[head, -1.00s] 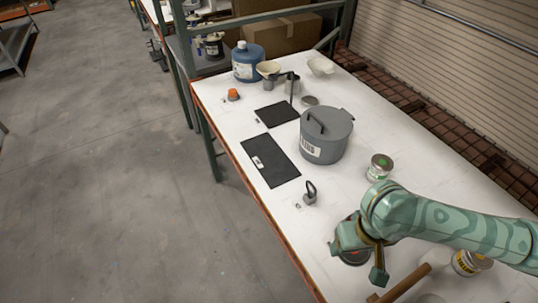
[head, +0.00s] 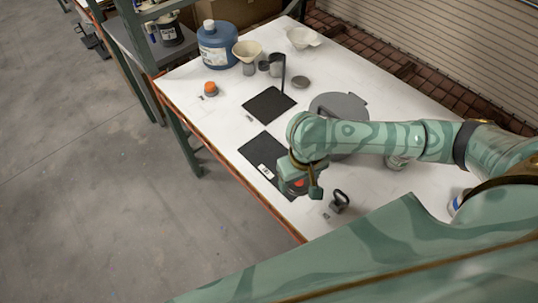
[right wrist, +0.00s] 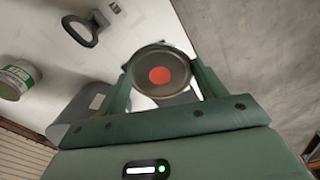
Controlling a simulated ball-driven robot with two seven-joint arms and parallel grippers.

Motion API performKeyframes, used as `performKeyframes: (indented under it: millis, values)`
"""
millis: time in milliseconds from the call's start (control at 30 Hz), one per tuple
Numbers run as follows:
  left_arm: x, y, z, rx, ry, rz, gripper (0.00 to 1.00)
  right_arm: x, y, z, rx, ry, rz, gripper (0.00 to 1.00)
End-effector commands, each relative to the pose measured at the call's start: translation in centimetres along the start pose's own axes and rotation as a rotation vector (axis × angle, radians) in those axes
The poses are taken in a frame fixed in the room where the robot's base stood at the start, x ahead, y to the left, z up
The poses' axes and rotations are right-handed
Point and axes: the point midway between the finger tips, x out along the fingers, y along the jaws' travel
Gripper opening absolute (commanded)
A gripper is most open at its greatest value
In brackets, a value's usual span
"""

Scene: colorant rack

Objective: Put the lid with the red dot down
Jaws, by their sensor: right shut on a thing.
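The lid with the red dot (right wrist: 160,75) is a round dark lid with a metal rim. In the right wrist view it sits between the two fingers of my right gripper (right wrist: 160,82), which is shut on it. In the head view the lid's red dot (head: 299,183) shows partly behind my right gripper (head: 301,190). The gripper is over the near end of the larger black mat (head: 262,150). I cannot tell whether the lid touches anything below. My left gripper is not in view.
A grey lidded pot (head: 345,104) stands just behind my right arm, partly hidden. A small looped-handle piece (head: 340,201) is right of the gripper. A green-labelled can (right wrist: 17,80) is nearby. A smaller black mat (head: 268,104), blue jug (head: 216,46) and orange-capped item (head: 210,89) are farther back.

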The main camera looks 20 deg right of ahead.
Motion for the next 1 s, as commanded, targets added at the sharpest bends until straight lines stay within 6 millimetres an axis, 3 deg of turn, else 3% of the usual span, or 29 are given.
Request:
performKeyframes:
  millis: [100, 267, 400, 733, 900, 1000]
  values:
    - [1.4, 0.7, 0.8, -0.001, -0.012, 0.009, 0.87, 2.0, 0.5, -3.1, 0.006, -0.001, 0.001, 0.49]
    - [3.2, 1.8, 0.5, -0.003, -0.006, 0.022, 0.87, 4.5, 1.2, -7.6, 0.006, -0.002, 0.0, 0.49]
    - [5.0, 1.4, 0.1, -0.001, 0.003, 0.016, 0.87, 7.7, 1.5, -9.8, 0.004, -0.003, -0.001, 0.49]
    - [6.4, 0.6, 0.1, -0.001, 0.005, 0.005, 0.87, 10.4, 1.9, -12.1, 0.001, -0.002, 0.0, 0.49]
    - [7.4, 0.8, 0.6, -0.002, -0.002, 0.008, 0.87, 13.1, 1.9, -11.8, 0.001, -0.002, 0.001, 0.49]
    - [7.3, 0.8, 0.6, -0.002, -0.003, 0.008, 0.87, 13.2, 1.9, -11.8, 0.0, 0.0, 0.001, 0.49]
